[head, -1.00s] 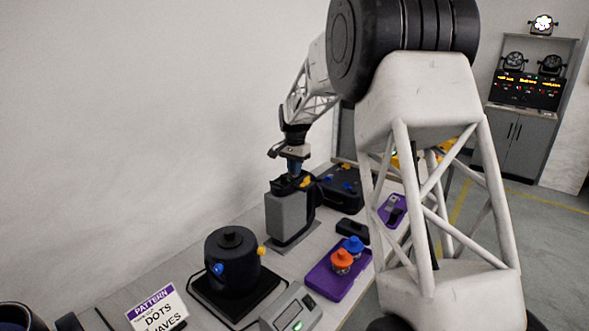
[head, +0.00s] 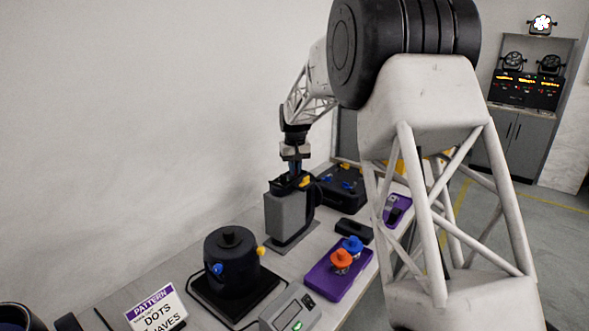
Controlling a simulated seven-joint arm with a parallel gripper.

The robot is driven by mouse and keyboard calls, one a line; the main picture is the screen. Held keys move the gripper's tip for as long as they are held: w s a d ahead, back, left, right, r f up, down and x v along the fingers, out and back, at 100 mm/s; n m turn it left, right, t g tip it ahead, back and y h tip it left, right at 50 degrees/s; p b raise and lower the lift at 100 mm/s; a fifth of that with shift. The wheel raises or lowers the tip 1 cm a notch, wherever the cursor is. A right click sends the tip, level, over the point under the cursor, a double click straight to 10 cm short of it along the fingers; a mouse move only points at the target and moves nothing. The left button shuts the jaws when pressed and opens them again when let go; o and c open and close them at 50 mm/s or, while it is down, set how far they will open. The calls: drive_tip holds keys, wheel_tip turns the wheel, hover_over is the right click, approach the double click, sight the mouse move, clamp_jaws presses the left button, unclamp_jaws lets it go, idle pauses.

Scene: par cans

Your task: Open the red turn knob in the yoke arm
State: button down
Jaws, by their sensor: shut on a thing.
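The black yoke arm (head: 315,192) stands at the grey upright block (head: 283,217) on the bench, with a yellow knob (head: 305,182) near its top. My gripper (head: 292,178) points down at the top of the block, left of the yellow knob. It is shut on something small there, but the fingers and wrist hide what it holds. No red turn knob can be made out in this view.
A black pot-like housing (head: 231,262) with blue and yellow knobs stands on a dark plate in front. A purple tray (head: 325,284) holds an orange and a blue knob. A black case (head: 343,192) lies behind. The wall is close on the left.

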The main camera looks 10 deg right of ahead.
drive_tip(key=n, duration=0.3)
drive_tip(key=shift+d+n, duration=0.1)
drive_tip(key=shift+n, duration=2)
drive_tip(key=c, duration=1.2)
unclamp_jaws()
drive_tip(key=shift+r, duration=0.15)
drive_tip(key=shift+r, duration=3.7)
